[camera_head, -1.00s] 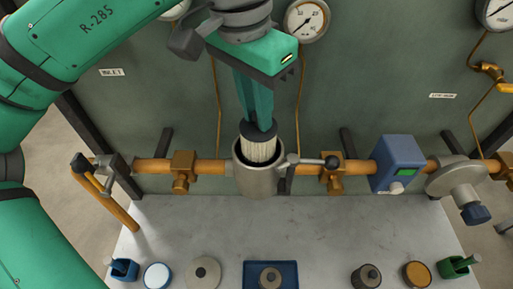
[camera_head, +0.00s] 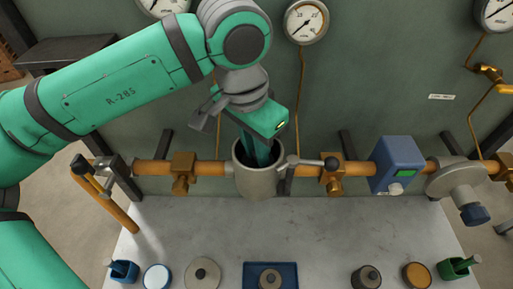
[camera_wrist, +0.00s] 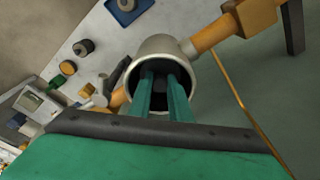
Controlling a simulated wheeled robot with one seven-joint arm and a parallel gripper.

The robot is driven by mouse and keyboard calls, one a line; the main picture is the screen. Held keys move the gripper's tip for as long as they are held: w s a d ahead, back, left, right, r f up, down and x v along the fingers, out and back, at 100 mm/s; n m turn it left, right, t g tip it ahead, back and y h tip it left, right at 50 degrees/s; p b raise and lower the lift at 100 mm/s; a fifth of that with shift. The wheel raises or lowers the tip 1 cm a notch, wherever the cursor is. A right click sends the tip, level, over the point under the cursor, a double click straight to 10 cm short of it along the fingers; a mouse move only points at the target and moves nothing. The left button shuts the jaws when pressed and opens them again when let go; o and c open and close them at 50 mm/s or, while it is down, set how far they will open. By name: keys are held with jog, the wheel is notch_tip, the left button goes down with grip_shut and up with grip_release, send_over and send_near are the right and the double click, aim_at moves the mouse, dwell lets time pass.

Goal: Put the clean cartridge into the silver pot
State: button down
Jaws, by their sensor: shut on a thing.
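The silver pot (camera_head: 259,180) is an open-topped grey cylinder set in the orange pipe line, in the middle of the head view. My gripper (camera_head: 262,156) points down with its fingers inside the pot's mouth. In the wrist view the pot (camera_wrist: 163,46) surrounds both green fingers of my gripper (camera_wrist: 160,88). The fingers are shut on the cartridge (camera_wrist: 159,89), of which only a dark top shows between the fingertips. Its pale ribbed body is hidden inside the pot.
A lever handle (camera_head: 330,163) sits just right of the pot. A blue box (camera_head: 397,163) and brass fittings (camera_head: 183,173) are on the pipe. The bench (camera_head: 300,225) holds a blue tray (camera_head: 290,270), discs and knobbed parts at its front. Its middle is clear.

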aim_at(250, 166)
jog(key=c, duration=1.6)
grip_release()
jog(key=shift+f, duration=0.1)
jog(key=shift+c, duration=0.2)
notch_tip(250, 166, up, 12)
jog(key=s+a, duration=0.1)
jog(key=shift+s+a, duration=0.1)
jog(key=shift+a, duration=0.05)
